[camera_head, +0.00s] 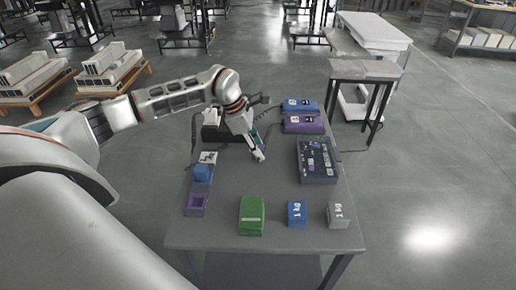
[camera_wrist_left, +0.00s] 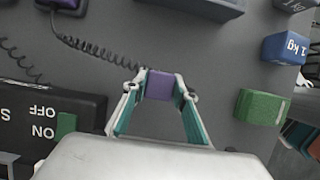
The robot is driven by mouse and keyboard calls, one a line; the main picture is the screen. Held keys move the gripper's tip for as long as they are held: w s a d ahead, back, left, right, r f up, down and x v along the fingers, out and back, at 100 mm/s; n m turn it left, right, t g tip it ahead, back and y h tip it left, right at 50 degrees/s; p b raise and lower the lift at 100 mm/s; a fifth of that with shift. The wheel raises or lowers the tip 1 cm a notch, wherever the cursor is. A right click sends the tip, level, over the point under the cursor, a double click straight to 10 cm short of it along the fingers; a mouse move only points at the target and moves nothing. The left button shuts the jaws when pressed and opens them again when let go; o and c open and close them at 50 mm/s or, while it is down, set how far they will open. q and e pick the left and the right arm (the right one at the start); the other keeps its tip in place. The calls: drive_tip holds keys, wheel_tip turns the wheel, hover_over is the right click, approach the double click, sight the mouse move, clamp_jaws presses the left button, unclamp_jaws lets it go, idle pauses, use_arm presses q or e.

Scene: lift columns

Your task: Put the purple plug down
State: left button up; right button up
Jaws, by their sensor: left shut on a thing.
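My left gripper (camera_head: 258,155) reaches over the middle of the grey table in the head view. In the left wrist view my left gripper (camera_wrist_left: 160,88) is shut on the purple plug (camera_wrist_left: 160,84), which sits between its fingertips. Grey table surface shows around the plug; I cannot tell whether the plug touches it. The plug is too small and covered to make out clearly in the head view. My right gripper is not in view.
A purple-framed square (camera_head: 196,204) and a blue block (camera_head: 202,173) are at the table's left. A green block (camera_head: 252,215), blue weight (camera_head: 297,213) and grey weight (camera_head: 338,214) line the front. A dark panel (camera_head: 317,161) is right; a purple device (camera_head: 304,124) is behind.

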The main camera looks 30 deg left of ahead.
use_arm(q)
drive_tip(key=o, duration=1)
drive_tip(key=shift+f, duration=0.1)
drive_tip(key=v, duration=1.2)
drive_tip(key=shift+d, duration=0.1)
